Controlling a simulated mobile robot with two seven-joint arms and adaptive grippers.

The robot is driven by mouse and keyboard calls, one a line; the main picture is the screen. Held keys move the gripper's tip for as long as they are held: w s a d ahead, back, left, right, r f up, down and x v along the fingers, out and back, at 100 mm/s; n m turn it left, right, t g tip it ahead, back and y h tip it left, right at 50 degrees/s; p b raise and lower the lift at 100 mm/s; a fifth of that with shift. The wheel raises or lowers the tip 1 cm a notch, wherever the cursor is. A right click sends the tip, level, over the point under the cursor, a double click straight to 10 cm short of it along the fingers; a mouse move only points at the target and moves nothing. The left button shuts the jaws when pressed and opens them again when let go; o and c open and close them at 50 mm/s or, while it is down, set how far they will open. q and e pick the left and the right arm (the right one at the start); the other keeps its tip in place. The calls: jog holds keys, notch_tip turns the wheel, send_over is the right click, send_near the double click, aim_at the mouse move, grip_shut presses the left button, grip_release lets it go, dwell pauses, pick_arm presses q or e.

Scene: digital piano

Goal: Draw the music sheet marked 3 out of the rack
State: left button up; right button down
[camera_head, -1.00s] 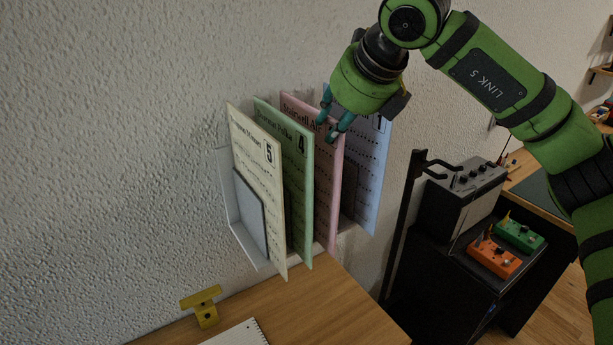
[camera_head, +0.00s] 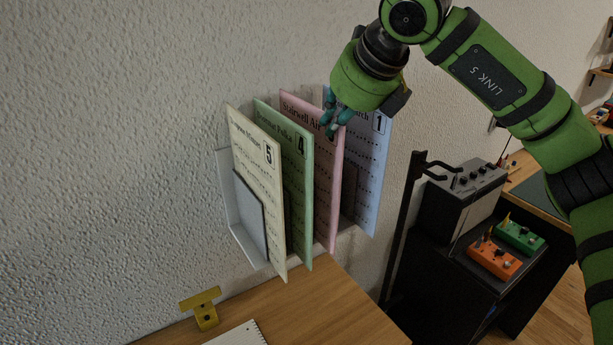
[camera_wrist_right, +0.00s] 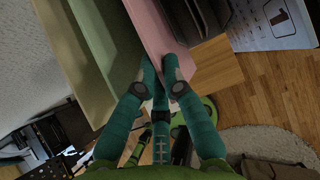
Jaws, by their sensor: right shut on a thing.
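A pink sheet titled "Stairwell Air" (camera_head: 322,180) stands upright in the wall rack (camera_head: 230,190), between a green sheet marked 4 (camera_head: 298,190) and a blue sheet marked 1 (camera_head: 370,165). Its number corner is hidden behind my right gripper (camera_head: 334,120), so I cannot read its mark. The gripper is shut on the upper edge of this pink sheet. My left gripper is not in view.
A cream sheet marked 5 (camera_head: 258,165) is at the rack's left end. Below are a wooden desk (camera_head: 330,300) with a notebook (camera_head: 237,336) and a yellow bracket (camera_head: 205,308). An amplifier (camera_head: 460,200) and pedals (camera_head: 494,259) stand to the right.

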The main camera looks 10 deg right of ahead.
jog(key=shift+s+d+b, duration=0.3)
jog(key=shift+s+b, duration=0.4)
jog(key=shift+s, duration=0.05)
jog(key=s+d+b, duration=0.2)
jog(key=s+b, duration=0.1)
jog(key=s, duration=0.4)
jog(key=s+d+r+b, duration=0.1)
jog(key=s+d+b, duration=0.1)
jog(key=s, duration=0.5)
jog(key=shift+s+d+b, duration=0.3)
jog(key=shift+d+b, duration=0.1)
jog(key=shift+d, duration=0.2)
jog(key=shift+w+f, duration=0.1)
